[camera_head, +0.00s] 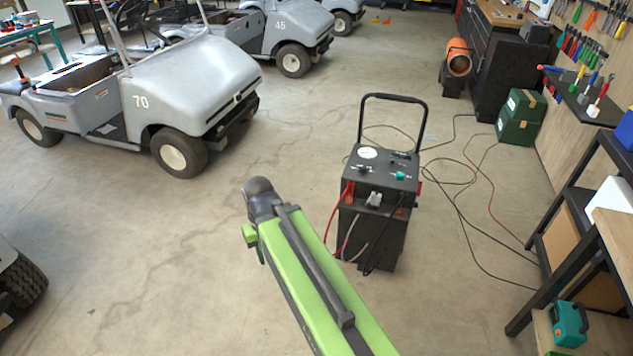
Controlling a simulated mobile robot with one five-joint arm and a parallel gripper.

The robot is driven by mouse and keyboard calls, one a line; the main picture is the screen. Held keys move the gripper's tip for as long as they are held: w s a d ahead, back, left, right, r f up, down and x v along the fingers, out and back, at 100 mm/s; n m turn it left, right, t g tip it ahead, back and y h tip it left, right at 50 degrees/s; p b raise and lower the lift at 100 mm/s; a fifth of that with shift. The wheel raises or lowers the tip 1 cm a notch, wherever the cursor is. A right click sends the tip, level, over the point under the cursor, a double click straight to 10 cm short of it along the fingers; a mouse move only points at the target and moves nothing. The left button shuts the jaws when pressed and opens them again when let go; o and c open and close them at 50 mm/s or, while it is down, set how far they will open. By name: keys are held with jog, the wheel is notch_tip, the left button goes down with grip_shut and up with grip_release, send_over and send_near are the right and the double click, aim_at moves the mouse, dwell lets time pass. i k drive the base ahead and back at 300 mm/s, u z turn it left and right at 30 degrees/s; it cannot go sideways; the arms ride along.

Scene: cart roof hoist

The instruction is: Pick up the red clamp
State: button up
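The battery charger (372,225) is a dark upright box on the floor with a tall black handle, a dial and a teal knob on its sloped top. A red cable and a small red part (349,188), which may be the red clamp, show at its upper left edge. Another small red patch (419,187) shows at its right edge. Both are too small to make out jaws. My green arm reaches up from the bottom, left of the charger, and ends in a dark rounded joint. My gripper's fingers are not visible.
A grey cart marked 70 (190,95) stands at left, with cart 45 (285,35) behind it. Loose cables (462,195) lie on the floor right of the charger. A dark shelf stands at right, with a teal case (568,325). Floor between cart and charger is clear.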

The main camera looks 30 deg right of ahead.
aim_at(350, 196)
jog(key=u, duration=0.3)
jog(key=i, duration=2)
jog(key=z, duration=0.5)
jog(key=k, duration=0.8)
jog(key=z, duration=0.2)
jog(key=i, duration=0.8)
jog(key=u, duration=0.1)
